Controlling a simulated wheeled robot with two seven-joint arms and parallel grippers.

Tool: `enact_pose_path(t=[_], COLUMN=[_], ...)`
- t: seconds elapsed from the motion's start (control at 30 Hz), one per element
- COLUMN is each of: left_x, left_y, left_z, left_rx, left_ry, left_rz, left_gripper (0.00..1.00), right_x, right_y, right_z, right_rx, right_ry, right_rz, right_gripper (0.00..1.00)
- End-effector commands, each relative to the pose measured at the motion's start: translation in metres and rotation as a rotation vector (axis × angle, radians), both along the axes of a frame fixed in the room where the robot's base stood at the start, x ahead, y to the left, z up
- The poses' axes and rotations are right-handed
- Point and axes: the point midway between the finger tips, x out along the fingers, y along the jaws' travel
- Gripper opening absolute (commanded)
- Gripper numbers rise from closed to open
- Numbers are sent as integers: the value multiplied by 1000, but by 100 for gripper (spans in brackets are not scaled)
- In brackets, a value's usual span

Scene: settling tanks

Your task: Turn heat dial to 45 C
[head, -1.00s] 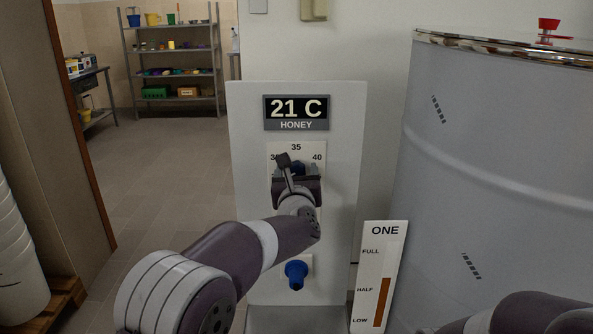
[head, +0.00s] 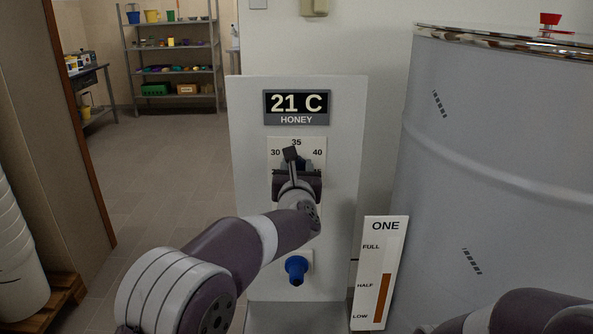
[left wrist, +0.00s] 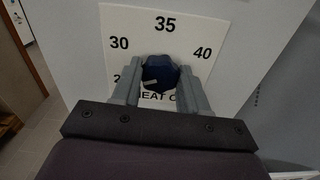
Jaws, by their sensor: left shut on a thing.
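The blue heat dial (left wrist: 160,72) sits on a white scale plate (left wrist: 125,20) marked 30, 35 and 40, with a partly covered number at lower left. A small pale mark shows on the dial's lower left. My left gripper (left wrist: 158,80) is shut on the dial, one finger on each side. In the head view the left gripper (head: 297,172) covers most of the dial and the lower plate. The display (head: 297,104) above reads 21 C, with HONEY under it. My right gripper is out of view; only part of my right arm shows at lower right.
A second blue knob (head: 296,268) sits lower on the grey panel (head: 247,180). A level gauge (head: 379,270) marked ONE stands to its right, before a large grey tank (head: 490,170). Shelves (head: 172,60) stand far back left. Open floor lies left of the panel.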

Motion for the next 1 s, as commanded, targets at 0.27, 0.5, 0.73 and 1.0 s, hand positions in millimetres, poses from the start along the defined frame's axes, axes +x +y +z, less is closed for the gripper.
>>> enact_pose_path(t=[0.27, 0.5, 0.73, 1.0], left_x=[0, 0, 0, 0], left_y=[-1, -2, -2, -3], left_z=[-1, 0, 1, 0], left_rx=[242, 469, 688, 946], left_ry=[-2, -1, -2, -1], left_rz=[0, 0, 1, 0], left_gripper=[13, 13, 13, 13], right_x=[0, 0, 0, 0], right_y=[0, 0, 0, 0], right_z=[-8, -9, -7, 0], right_rx=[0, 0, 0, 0], right_ry=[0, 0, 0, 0], right_rz=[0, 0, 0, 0], right_gripper=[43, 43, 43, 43])
